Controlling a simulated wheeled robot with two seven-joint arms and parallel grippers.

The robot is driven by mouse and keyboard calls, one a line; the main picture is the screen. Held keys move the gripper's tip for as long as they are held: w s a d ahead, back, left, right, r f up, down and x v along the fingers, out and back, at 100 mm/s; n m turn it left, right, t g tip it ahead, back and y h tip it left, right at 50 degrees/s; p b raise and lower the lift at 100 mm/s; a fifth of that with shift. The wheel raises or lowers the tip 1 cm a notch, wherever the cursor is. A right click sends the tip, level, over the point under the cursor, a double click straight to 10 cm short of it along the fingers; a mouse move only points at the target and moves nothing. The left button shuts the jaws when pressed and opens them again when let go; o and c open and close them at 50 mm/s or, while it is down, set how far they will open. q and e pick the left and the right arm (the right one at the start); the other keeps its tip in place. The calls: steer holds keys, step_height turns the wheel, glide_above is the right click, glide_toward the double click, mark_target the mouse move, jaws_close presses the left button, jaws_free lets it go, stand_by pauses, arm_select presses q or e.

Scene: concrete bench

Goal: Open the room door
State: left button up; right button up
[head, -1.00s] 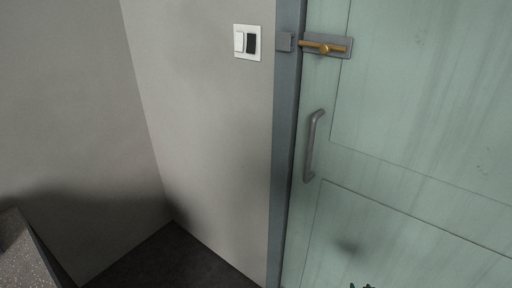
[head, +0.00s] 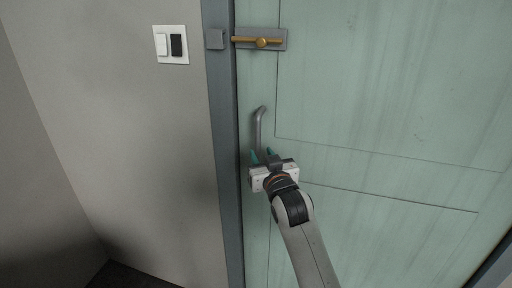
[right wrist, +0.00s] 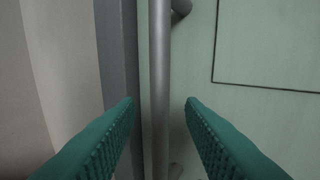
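The pale green door (head: 390,100) stands in its grey-blue frame (head: 222,130) and looks shut. Its grey vertical bar handle (head: 259,125) is near the left edge; the lower part is hidden by my right gripper in the head view. My right gripper (head: 262,156) is at the handle's lower half. In the right wrist view its green fingers (right wrist: 160,104) are open, one each side of the handle bar (right wrist: 160,60), with gaps on both sides. A brass bolt (head: 262,42) on a grey plate sits above the handle; its left end appears short of the keeper (head: 215,39) on the frame. My left gripper is not in view.
A white switch plate (head: 171,45) with a white and a black rocker is on the grey wall (head: 110,130) left of the frame. Dark floor (head: 125,276) shows at the bottom left. The door face right of my arm is clear.

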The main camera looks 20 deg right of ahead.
mark_target(259, 150)
steer(key=shift+w, duration=2.2)
steer(key=shift+c, duration=0.3)
jaws_close()
